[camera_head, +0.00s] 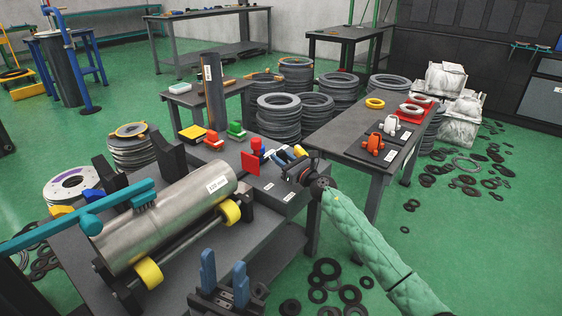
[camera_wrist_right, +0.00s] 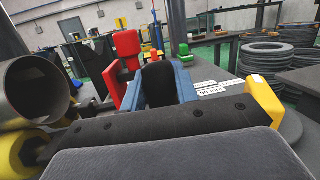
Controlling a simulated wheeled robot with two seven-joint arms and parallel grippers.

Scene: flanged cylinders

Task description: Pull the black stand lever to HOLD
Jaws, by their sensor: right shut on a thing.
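The black lever (camera_wrist_right: 158,86) shows between the two blue fingers of my right gripper (camera_wrist_right: 160,92) in the right wrist view. The fingers are shut on it. In the head view my right gripper (camera_head: 290,163) is at the right end of the bench with the cylinder, and it largely hides the lever. A red block with a red plate (camera_head: 250,163) stands just left of the gripper. My left gripper (camera_head: 224,280) is low in the head view, its blue fingers apart and empty.
A steel cylinder (camera_head: 165,220) lies on yellow rollers (camera_head: 229,212) left of the right gripper. A teal bar (camera_head: 75,222) reaches over it. A side table (camera_head: 345,150) with orange parts (camera_head: 375,143) stands to the right. Loose rings litter the green floor.

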